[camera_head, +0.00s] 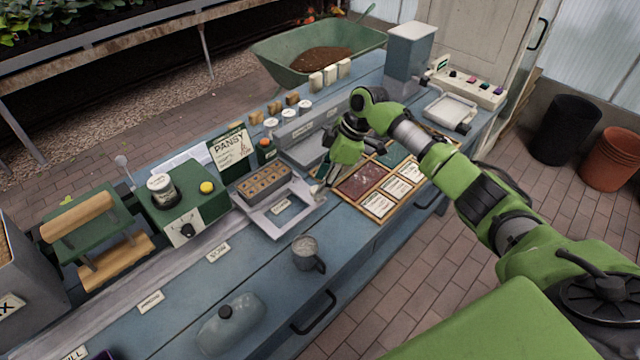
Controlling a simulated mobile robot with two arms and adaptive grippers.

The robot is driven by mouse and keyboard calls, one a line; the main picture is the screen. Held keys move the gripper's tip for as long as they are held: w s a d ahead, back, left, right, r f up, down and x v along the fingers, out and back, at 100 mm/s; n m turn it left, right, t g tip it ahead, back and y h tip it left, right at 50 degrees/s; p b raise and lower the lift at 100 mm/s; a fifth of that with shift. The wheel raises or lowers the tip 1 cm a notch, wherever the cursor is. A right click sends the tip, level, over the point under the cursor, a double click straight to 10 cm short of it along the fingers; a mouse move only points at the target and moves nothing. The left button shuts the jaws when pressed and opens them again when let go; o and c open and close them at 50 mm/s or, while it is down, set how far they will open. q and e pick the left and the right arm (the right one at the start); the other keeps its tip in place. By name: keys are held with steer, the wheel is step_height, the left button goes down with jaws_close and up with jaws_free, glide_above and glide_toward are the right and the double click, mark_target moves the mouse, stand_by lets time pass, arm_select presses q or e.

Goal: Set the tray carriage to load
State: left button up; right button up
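The tray carriage (268,222) is a pale grey plate on the bench, with a small label on its front part. A brown cell tray (263,180) in a grey holder sits on it. My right gripper (319,190) reaches down from the right, its fingertips at the carriage's right end. The fingers are small and dark here, so I cannot tell whether they touch the carriage or are open or shut. Small label cards lie along the bench front, one (218,252) just left of the carriage; their words are too small to read surely. My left gripper is out of view.
A green control box (178,212) with a yellow button stands left of the carriage. A framed card board (377,205) lies to its right. A PANSY sign (231,147) stands behind.

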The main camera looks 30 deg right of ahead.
steer(key=v, duration=1)
steer(key=shift+d, duration=0.2)
steer(key=shift+s+f, duration=0.1)
steer(key=shift+f, duration=0.05)
